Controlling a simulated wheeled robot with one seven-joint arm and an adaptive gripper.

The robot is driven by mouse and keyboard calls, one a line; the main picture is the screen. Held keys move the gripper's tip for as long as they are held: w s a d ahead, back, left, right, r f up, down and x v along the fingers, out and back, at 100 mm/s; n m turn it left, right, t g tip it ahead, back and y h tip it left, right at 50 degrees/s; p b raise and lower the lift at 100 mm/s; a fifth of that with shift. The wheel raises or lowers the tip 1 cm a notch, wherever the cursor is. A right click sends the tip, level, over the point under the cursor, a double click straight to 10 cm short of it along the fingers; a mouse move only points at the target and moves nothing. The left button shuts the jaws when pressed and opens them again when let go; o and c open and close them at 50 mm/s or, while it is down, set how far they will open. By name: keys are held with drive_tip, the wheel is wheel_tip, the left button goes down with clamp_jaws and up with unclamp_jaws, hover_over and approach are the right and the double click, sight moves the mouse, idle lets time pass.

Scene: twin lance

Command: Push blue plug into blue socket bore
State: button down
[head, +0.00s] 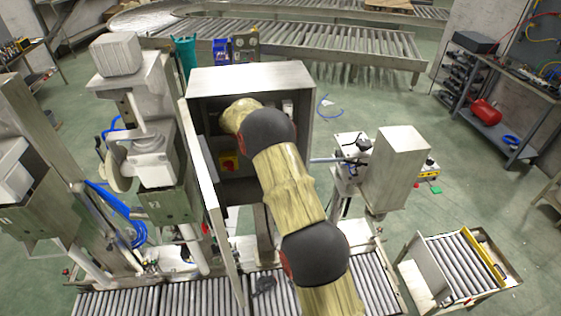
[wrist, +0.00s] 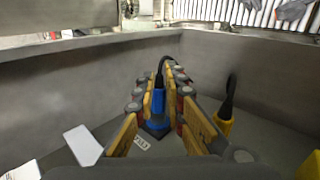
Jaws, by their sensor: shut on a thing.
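In the wrist view my gripper (wrist: 166,107) is shut on the blue plug (wrist: 158,103), which stands roughly upright between the yellow fingers with a black cable curving from its top. A wider blue part (wrist: 156,127), seemingly the blue socket, shows directly below the plug. The fingers and plug hide its bore, so I cannot tell how deep the plug sits or whether a gap is left. In the head view my arm reaches into the open metal cabinet (head: 250,78) and my gripper is hidden.
A yellow plug (wrist: 224,119) with a black cable stands just right of my fingers. A white card (wrist: 83,145) lies at the left on the grey floor of the box. Grey walls (wrist: 85,75) enclose the space. The cabinet's open door (head: 208,190) stands left of my arm.

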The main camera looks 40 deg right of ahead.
drive_tip(key=shift+w+r, duration=0.1)
idle(0.3)
drive_tip(key=c, duration=1.8)
unclamp_jaws()
drive_tip(key=shift+d, duration=0.1)
drive_tip(key=shift+o, duration=0.2)
